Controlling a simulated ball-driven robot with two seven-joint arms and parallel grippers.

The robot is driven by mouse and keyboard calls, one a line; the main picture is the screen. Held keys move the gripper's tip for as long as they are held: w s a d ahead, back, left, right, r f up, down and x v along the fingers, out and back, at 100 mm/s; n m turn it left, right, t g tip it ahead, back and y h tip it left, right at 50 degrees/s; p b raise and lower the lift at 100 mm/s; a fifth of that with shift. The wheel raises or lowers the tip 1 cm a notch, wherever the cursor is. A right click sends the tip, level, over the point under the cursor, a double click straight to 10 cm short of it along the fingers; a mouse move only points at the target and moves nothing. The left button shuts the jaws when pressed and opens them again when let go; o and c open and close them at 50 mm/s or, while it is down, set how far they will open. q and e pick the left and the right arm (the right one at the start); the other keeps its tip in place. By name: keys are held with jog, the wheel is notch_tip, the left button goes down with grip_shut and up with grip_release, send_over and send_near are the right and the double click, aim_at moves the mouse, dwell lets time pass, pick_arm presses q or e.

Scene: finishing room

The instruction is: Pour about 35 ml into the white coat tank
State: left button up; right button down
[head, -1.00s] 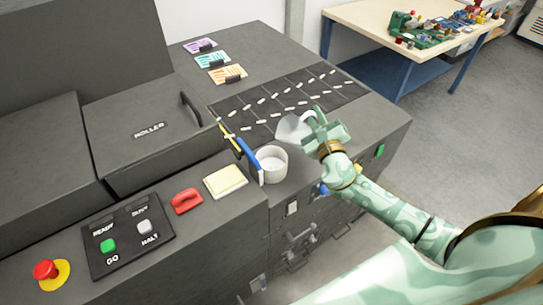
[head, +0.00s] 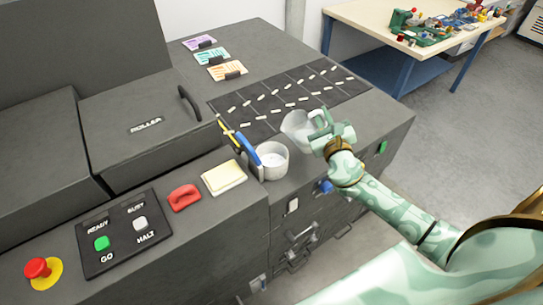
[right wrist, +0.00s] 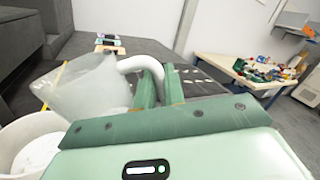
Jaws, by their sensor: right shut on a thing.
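A translucent jug (head: 298,126) is held by its handle in my right gripper (head: 326,131), which is shut on it. The jug is nearly upright, its lip towards the left, above the dark machine top. The white coat tank (head: 281,172), an open round white pot, stands just left of and nearer than the jug, apart from it. Its inside looks white; the liquid level cannot be told. In the right wrist view the jug (right wrist: 88,92) overlaps the tank (right wrist: 22,135), and its pale curved handle (right wrist: 142,64) sits between my fingers. My left gripper is not in view.
A blue-handled tool (head: 245,150) leans at the tank's left side. A cream pad (head: 224,177), a red handle (head: 184,197) and a button panel (head: 121,232) lie further left. A black mat with small pale pieces (head: 262,131) lies behind. A workbench (head: 365,22) stands beyond.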

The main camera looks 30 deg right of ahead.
jog(key=shift+d+f+m+g+b, duration=0.15)
jog(key=shift+d+f+m+b, duration=0.3)
jog(key=shift+f+m+b, duration=0.45)
jog(key=shift+d+f+m+g+b, duration=0.2)
jog(key=shift+d+f+m+b, duration=0.3)
jog(key=shift+f+m, duration=0.65)
jog(key=shift+d+f+m+g+b, duration=0.15)
jog(key=shift+d+f+m+b, duration=0.25)
jog(key=shift+f+m+b, duration=0.65)
jog(key=shift+f+n+p, duration=0.25)
jog(key=shift+n+p, duration=0.05)
jog(key=shift+p, duration=0.05)
jog(key=shift+s, duration=0.1)
